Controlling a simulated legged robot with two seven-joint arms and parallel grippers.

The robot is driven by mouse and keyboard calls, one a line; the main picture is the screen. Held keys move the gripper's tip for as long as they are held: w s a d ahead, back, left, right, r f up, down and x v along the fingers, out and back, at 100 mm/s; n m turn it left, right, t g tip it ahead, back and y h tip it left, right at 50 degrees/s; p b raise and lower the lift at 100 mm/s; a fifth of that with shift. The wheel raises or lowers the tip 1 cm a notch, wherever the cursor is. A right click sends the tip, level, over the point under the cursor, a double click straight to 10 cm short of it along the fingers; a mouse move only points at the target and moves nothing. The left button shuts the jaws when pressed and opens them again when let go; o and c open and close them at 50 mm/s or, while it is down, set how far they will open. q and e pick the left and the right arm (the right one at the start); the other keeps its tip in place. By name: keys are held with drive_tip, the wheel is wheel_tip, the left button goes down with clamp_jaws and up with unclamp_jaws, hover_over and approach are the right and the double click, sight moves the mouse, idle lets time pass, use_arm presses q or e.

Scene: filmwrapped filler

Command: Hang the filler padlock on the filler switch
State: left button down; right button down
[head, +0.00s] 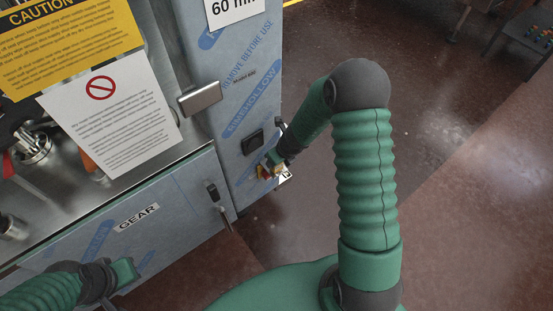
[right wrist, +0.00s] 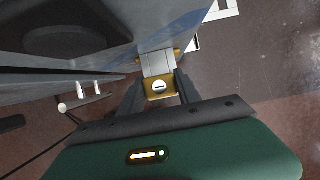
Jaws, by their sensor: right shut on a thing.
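The padlock (right wrist: 159,91) shows in the right wrist view as a gold block with a keyhole slot facing the camera. My right gripper (right wrist: 160,92) is shut on it, one dark finger on each side. A pale grey block lies directly beyond the gold face, with yellow bits of the switch (right wrist: 178,56) at its sides. In the head view the red and yellow switch (head: 265,172) is low on the film-wrapped cabinet, with my right gripper (head: 273,160) right at it. The shackle is hidden, so I cannot tell whether it is through the switch. My left gripper (head: 124,271) is low left; its fingertips are unclear.
The film-wrapped cabinet (head: 245,85) carries a black panel (head: 252,141) above the switch and a grey metal plate (head: 200,98). A lower front with a GEAR label (head: 137,217) and a dark handle (head: 212,191) is at left. Open brown floor (head: 460,200) lies to the right.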

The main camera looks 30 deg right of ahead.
drive_tip(key=shift+s+f, duration=0.1)
drive_tip(key=shift+s, duration=0.05)
drive_tip(key=c, duration=1.2)
unclamp_jaws()
drive_tip(key=o, duration=0.4)
drive_tip(key=shift+f, duration=0.1)
drive_tip(key=shift+o, duration=0.2)
